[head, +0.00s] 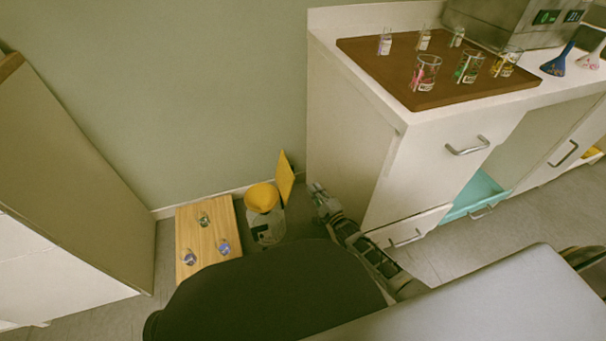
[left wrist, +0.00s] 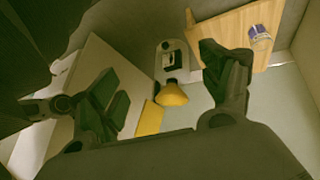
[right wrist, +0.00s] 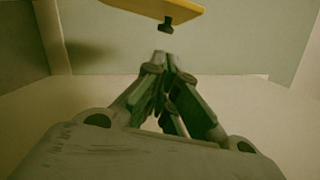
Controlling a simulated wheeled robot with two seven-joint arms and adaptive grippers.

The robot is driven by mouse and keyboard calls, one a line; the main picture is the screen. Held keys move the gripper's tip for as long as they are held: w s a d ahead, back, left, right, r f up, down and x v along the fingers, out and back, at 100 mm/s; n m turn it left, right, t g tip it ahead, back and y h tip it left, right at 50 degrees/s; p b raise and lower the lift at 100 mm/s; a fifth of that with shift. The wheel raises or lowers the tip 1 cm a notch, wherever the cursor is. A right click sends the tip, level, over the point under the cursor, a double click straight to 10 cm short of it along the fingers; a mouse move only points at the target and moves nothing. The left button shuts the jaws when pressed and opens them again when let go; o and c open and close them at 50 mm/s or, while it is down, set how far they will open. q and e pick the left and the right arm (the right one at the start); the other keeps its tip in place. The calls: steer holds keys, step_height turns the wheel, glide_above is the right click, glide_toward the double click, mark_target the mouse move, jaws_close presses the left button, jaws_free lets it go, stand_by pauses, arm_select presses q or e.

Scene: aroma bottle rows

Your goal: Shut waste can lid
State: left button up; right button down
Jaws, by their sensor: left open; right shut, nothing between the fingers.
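The waste can (head: 265,229) stands on the floor between a wooden board and the white cabinet. Its top is yellow, and its yellow lid (head: 285,176) stands up, tilted open, on the cabinet side. My right gripper (head: 317,190) is shut and empty, just right of the lid and apart from it. The right wrist view shows the lid (right wrist: 150,7) beyond the closed fingertips (right wrist: 163,57). My left gripper (left wrist: 165,85) is open and empty in its wrist view, with the can (left wrist: 172,58) and lid (left wrist: 150,118) seen between its fingers. It is not distinguishable in the head view.
The wooden board (head: 203,242) left of the can carries 3 small bottles. The white cabinet (head: 345,140) rises close on the right, with a brown tray (head: 385,65) of glassware on top. A lower drawer (head: 410,227) sticks out near my right arm. A wall stands behind.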

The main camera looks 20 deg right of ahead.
mark_target(287, 177)
arm_select(q)
steer(key=shift+f, duration=0.1)
arm_select(e)
steer(key=shift+w, duration=0.15)
arm_select(q)
step_height(287, 177, down, 6)
steer(key=d+t+h+b, duration=0.1)
steer(key=b, duration=0.3)
steer(key=shift+w+d+n, duration=0.15)
steer(key=shift+w+n, duration=0.05)
steer(key=shift+n, duration=0.1)
arm_select(e)
steer(key=x, duration=0.9)
steer(key=shift+w+a, duration=0.2)
steer(key=shift+w, duration=0.15)
arm_select(q)
steer(key=shift+f, duration=0.1)
steer(key=shift+a, duration=0.2)
arm_select(e)
steer(key=shift+r, duration=0.1)
